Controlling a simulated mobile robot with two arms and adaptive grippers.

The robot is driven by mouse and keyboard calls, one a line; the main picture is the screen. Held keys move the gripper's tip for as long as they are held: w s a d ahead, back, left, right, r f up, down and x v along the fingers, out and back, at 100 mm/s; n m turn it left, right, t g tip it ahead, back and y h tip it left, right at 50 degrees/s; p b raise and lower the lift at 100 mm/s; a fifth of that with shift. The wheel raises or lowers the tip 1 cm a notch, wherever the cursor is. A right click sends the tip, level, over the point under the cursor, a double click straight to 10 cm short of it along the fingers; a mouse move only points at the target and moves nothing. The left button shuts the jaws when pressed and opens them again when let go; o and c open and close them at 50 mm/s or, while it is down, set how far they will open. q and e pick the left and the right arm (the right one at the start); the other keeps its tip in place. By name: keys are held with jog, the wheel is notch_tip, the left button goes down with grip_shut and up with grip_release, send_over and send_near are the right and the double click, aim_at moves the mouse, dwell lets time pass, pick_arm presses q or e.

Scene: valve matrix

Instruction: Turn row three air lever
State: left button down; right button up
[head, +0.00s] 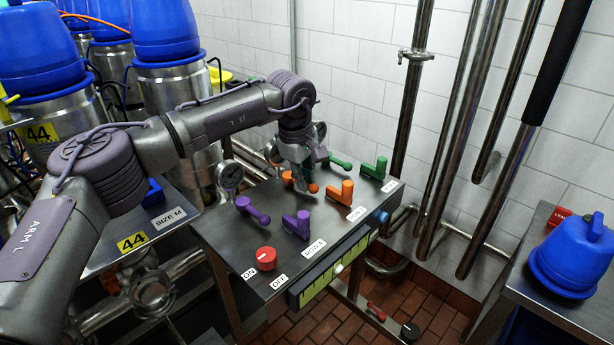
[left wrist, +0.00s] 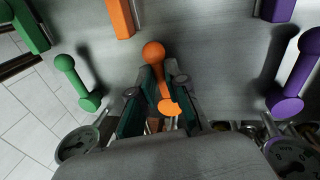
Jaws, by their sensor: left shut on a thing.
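A grey metal panel (head: 240,255) carries pairs of purple, orange and green levers. My left gripper (head: 307,178) reaches down over the panel at the orange ball-ended lever. In the left wrist view the left gripper (left wrist: 157,88) is shut on that orange lever (left wrist: 153,52), with a finger on each side of its stem. Its ball end sticks out beyond the fingertips, and its round base shows between the fingers. The other orange lever (head: 342,194), block-shaped, stands apart to the right. Which lever the row labels mark as air is too small to read. My right gripper is not in view.
Purple levers (head: 254,210) and (head: 297,223) stand on the near side, green levers (head: 341,162) and (head: 374,169) on the far side. A red knob (head: 266,258) sits at the near corner. Gauges (left wrist: 77,142) flank the gripper. Vertical pipes (head: 405,110) run behind.

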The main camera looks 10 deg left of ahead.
pick_arm(q)
jog(key=shift+s+a+m, duration=0.2)
jog(key=shift+s+m, duration=0.05)
jog(key=shift+m, duration=0.55)
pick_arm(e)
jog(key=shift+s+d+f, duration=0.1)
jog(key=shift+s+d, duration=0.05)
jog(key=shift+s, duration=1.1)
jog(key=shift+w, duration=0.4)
pick_arm(q)
jog(key=c, duration=1.2)
grip_release()
jog(key=shift+r, duration=0.15)
jog(key=r, duration=0.4)
jog(key=s+a+r, duration=0.1)
jog(key=r, duration=0.2)
jog(key=s+r, duration=0.1)
jog(key=r, duration=0.3)
jog(key=shift+a+r, duration=0.15)
jog(key=shift+r, duration=0.15)
